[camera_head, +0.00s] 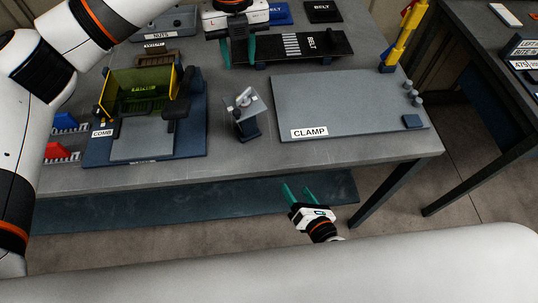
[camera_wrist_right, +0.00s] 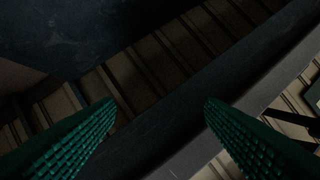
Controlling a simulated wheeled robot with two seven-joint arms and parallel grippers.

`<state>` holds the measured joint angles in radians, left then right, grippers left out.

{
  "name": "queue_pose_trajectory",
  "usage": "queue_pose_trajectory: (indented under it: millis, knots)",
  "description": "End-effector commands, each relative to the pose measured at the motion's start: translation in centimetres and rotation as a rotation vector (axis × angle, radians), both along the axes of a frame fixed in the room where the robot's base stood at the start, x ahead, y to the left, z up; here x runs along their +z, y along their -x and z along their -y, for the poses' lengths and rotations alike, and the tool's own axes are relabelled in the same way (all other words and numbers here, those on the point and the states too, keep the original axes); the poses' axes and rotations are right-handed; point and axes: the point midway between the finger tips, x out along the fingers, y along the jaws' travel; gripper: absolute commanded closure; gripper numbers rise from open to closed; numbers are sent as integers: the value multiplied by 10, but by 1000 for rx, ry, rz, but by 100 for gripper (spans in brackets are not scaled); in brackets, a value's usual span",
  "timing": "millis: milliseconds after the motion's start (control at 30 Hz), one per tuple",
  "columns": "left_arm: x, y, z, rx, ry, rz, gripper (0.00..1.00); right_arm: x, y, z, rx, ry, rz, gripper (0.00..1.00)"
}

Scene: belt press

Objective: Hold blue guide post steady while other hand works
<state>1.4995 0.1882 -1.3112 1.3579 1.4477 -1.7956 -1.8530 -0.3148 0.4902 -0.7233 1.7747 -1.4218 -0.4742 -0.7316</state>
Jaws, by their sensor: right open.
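I cannot clearly make out a blue guide post; small dark blue blocks (camera_head: 247,66) show under the left end of the black belt plate (camera_head: 320,46). My left gripper (camera_head: 238,50) is at the top of the head view, over that end of the plate. Its green fingers point down and stand wide apart, with nothing seen held between them. My right gripper (camera_head: 297,190) is in front of the table's near edge, over the floor. Its fingers are apart and empty. The right wrist view shows both green fingers (camera_wrist_right: 160,103) with only dark surfaces beyond.
A grey CLAMP plate (camera_head: 340,100) fills the table's right, with small grey pegs (camera_head: 412,92) and a yellow-red post (camera_head: 400,45). A small stand (camera_head: 245,118) is mid-table. The COMB fixture (camera_head: 145,145) stands left, beside red and blue combs (camera_head: 60,150). A second table (camera_head: 480,50) is right.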

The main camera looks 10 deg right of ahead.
Motion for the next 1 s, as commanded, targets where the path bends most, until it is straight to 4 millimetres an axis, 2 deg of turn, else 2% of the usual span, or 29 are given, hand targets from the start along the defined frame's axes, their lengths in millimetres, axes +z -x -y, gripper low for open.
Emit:
queue_pose_trajectory:
  millis: [33,200,400,600,833,1000]
  knots:
    - [0,0,0,0,0,0,64,22,2,-10,47,37,68,36]
    - [0,0,0,0,0,0,64,89,15,-38,167,153,292,36]
    - [0,0,0,0,0,0,64,105,-28,-58,169,370,417,36]
    - [0,0,0,0,0,0,64,118,-51,-70,173,511,492,36]
    - [0,0,0,0,0,0,64,121,-71,-78,173,543,509,36]
    - [0,0,0,0,0,0,64,121,-100,-89,173,542,510,36]
